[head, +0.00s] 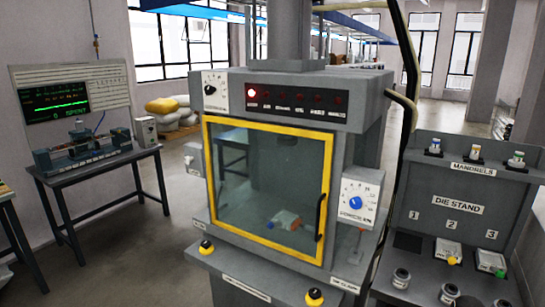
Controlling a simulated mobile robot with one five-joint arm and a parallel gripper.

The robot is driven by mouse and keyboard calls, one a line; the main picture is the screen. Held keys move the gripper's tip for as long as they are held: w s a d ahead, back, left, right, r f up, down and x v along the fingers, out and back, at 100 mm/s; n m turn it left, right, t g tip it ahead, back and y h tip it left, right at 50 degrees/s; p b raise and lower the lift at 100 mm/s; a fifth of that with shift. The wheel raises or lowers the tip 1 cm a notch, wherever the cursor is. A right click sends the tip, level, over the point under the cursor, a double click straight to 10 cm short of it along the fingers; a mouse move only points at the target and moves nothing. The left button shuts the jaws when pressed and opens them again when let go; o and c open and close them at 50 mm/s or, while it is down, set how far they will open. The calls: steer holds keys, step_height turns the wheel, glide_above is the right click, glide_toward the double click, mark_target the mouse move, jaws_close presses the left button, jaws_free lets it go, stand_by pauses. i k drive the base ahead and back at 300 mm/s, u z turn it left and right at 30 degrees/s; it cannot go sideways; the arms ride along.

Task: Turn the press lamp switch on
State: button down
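The grey press (296,80) stands in the middle of the head view, with a yellow-framed glass door (268,258) that looks shut. A small pale box (193,158) is fixed on its left side, with a label under it too small to read. It may be the lamp switch, but I cannot tell, nor its position. A white dial plate with a black knob (210,90) is at the upper left of the press front. Inside it looks dim; a small pale and blue thing (285,219) shows through the glass. My gripper is not in view.
One red light (252,93) glows in the press's indicator row. A white dial with a blue knob (356,202) is right of the door. The die stand (455,215) is close on the right. Open floor (150,250) lies left.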

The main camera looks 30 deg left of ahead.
mark_target(188, 160)
steer(key=u, duration=2)
steer(key=i, duration=2.05)
steer(key=u, duration=5.7)
steer(key=i, duration=0.1)
steer(key=z, duration=3.35)
steer(key=i, duration=0.4)
steer(key=u, duration=0.05)
